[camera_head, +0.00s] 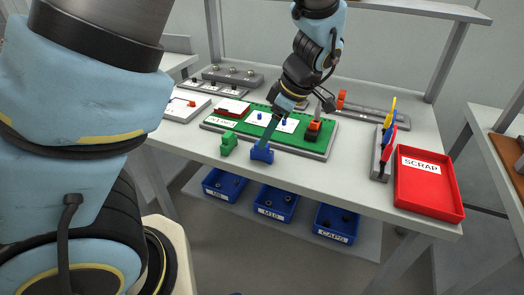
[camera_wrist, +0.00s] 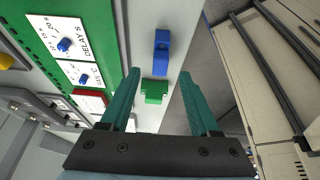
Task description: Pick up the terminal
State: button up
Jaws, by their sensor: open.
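Two small terminal-like blocks stand on the grey bench top in front of the green board. One is a green block (camera_head: 228,143), the other a blue block (camera_head: 262,154) to its right. My gripper (camera_head: 266,143) is open and empty, pointing down, its fingers overlapping the upper part of the blue block in the head view. In the wrist view, the green block (camera_wrist: 154,92) shows between the two teal fingers (camera_wrist: 160,74), and the blue block (camera_wrist: 161,52) shows just beyond the fingertips. Both blocks look free of the fingers; I cannot tell the height gap.
The green board (camera_head: 225,125) with labelled cards and blue knobs lies behind the blocks. A red SCRAP tray (camera_head: 429,205) and a rack of coloured tools (camera_head: 384,150) stand at right. Blue bins (camera_head: 276,203) sit on the shelf below. The bench front edge is close.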

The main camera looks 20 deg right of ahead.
aim_at(262, 152)
jog(key=shift+p+x, duration=0.95)
jog(key=shift+x, duration=2.1)
jog(key=shift+s+d+f, duration=0.1)
jog(key=shift+s+d, duration=0.05)
grip_shut()
